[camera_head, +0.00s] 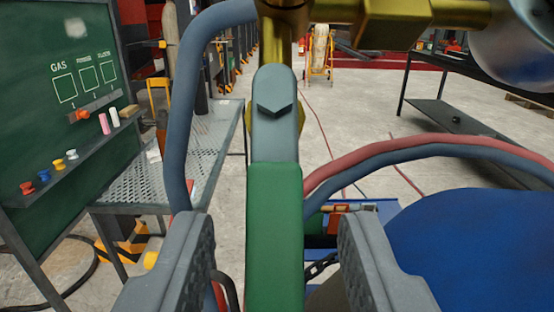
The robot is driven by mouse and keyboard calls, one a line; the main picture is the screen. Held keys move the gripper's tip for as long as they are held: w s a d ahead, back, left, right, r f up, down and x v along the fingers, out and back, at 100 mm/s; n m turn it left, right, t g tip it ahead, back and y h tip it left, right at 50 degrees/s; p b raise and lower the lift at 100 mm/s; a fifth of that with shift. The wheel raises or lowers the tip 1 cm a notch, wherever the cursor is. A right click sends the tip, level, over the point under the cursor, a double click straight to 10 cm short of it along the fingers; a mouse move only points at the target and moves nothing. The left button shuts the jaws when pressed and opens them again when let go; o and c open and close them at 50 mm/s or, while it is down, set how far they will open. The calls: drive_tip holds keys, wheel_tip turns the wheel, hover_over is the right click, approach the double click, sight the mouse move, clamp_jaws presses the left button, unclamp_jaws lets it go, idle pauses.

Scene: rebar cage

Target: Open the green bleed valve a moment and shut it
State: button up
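The green bleed valve's lever (274,235) hangs straight down in the middle of the view. Its grey metal upper part (275,120) is fixed by a hex nut below a brass pipe fitting (385,22). My gripper (277,225) is open, with one grey finger on each side of the green handle. A gap shows between the handle and each finger, so neither finger appears to touch it. The lower end of the handle is cut off by the bottom edge.
A blue hose (185,95) curves down on the left. A red hose (420,145) and another blue hose (410,160) arc on the right, close to the lever. A blue rounded surface (475,250) fills the lower right. A green board (50,120) and mesh table (180,165) stand left.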

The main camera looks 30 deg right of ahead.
drive_tip(key=shift+x, duration=1.2)
